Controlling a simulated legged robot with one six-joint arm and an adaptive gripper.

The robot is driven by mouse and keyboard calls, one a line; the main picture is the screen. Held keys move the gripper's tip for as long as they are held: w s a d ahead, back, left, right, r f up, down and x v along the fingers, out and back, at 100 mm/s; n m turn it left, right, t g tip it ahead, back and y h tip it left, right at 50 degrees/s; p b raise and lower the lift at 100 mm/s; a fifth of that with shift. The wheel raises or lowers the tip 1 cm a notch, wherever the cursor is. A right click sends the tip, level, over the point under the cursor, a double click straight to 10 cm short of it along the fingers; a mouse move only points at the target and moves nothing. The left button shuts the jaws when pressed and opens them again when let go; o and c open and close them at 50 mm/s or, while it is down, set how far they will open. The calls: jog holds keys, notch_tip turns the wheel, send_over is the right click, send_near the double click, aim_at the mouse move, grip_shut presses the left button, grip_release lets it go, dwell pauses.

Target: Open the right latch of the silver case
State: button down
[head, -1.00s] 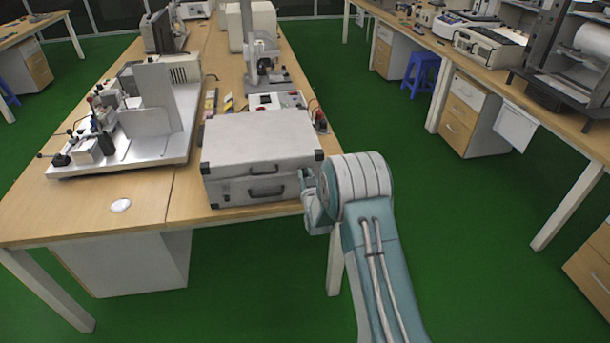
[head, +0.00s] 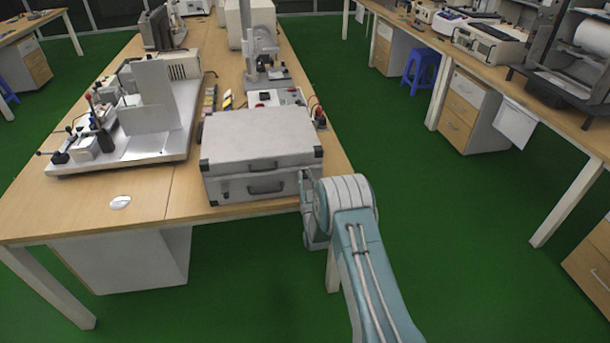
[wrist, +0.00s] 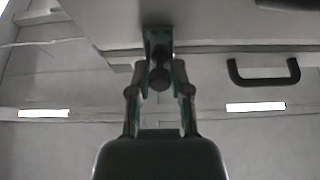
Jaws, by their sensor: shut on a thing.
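The silver case (head: 262,143) lies flat on the wooden bench near its front edge, with its lid down. Two dark handles show on its front face; one handle (wrist: 264,72) is to the right in the wrist view. A small dark fitting (head: 226,194) shows at the front left. My gripper (head: 304,181) is at the right end of the case front. In the wrist view my gripper (wrist: 158,60) has its fingers close together against the case, shut on the right latch. The fingers hide most of the latch.
White apparatus (head: 125,130) stands on the bench to the left of the case. A control box (head: 277,98) and a stand are behind it. A small white object (head: 120,202) lies at the front left. Green floor (head: 440,240) to the right is clear.

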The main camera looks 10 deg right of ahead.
aim_at(305, 176)
jog(key=shift+s+f+t, duration=0.1)
jog(key=shift+f+t, duration=0.2)
jog(key=shift+t, duration=0.6)
jog(key=shift+s+f+t, duration=0.1)
jog(key=shift+f+t, duration=0.15)
jog(key=shift+t, duration=0.65)
jog(key=c, duration=0.6)
grip_release()
jog(key=shift+o, duration=0.2)
notch_tip(305, 176, up, 10)
jog(key=shift+a+f, duration=0.1)
